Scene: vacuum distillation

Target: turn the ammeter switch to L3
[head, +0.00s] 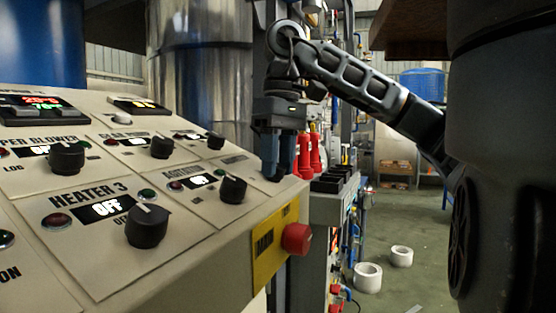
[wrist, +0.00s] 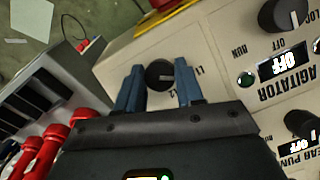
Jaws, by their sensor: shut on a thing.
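The fingers hide parts of the knob's surroundings, and I cannot see an L3 label. In the head view my gripper (head: 279,172) points down at the panel's right end, and its fingers hide the knob there.
The sloped control panel (head: 95,275) carries several black knobs, including the Heater 3 knob (head: 148,227) and the Agitator knob (head: 233,189). A red emergency button (head: 296,238) sits on a yellow plate at its front edge. Red-handled parts (head: 315,150) stand close behind my gripper.

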